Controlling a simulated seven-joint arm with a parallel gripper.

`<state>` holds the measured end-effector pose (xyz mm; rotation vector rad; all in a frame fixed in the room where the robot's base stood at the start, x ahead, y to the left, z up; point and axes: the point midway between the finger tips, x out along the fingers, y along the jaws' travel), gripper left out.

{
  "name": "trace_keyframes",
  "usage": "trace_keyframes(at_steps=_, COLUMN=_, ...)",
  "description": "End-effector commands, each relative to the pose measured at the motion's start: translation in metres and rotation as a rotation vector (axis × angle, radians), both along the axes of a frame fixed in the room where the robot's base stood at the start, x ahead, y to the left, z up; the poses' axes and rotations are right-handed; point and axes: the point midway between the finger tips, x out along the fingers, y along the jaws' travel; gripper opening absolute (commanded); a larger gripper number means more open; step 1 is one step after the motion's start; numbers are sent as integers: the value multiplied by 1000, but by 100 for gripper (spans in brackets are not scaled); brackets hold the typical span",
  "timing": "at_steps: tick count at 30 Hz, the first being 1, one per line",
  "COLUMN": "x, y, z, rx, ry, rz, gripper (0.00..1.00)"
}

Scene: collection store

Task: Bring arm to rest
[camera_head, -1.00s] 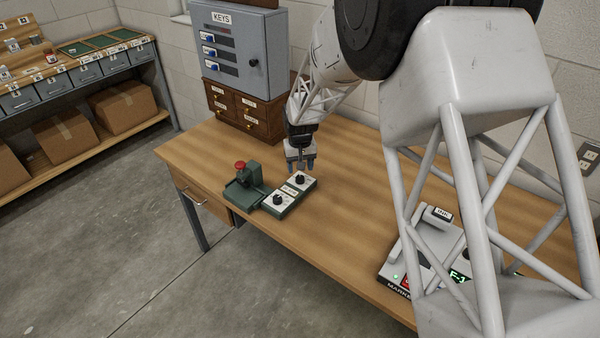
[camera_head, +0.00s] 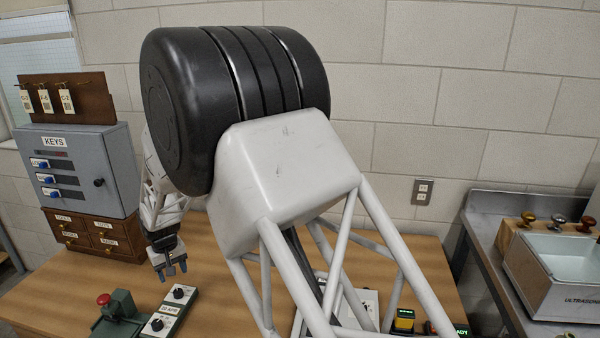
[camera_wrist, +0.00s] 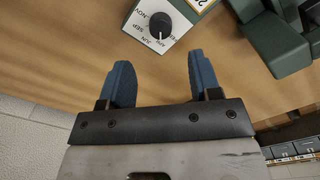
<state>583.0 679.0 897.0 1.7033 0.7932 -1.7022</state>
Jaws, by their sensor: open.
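My gripper (camera_head: 169,268) hangs over the wooden table, beside the green dial box (camera_head: 172,310) and apart from it. In the wrist view its two blue fingers (camera_wrist: 156,85) are spread with nothing between them. A white plate with a black knob (camera_wrist: 157,22) lies beyond the fingertips in that view. My arm's white frame and black joint fill the middle of the head view and hide part of the table.
A green device with a red knob (camera_head: 116,308) stands left of the dial box. A grey key cabinet (camera_head: 75,170) sits on wooden drawers (camera_head: 95,232) at the left. An ultrasonic bath (camera_head: 560,268) stands at the right. Some table (camera_head: 215,290) is bare.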

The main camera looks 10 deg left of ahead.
Motion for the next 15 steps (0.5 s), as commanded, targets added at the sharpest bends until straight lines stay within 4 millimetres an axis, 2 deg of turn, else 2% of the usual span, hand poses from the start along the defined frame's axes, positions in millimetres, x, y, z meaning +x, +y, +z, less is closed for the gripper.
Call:
trace_keyframes(at_steps=5, x=5, y=-12, z=10, rx=4, ry=-3, rz=-13, gripper=57)
trace_keyframes(at_steps=8, x=11, y=-29, z=23, rx=8, ry=-6, rz=-30, gripper=57)
trace_keyframes(at_steps=11, x=18, y=-52, z=39, rx=12, ry=-12, rz=-55, gripper=57)
trace_keyframes(at_steps=15, x=27, y=-94, z=66, rx=19, ry=-19, rz=-98, gripper=57)
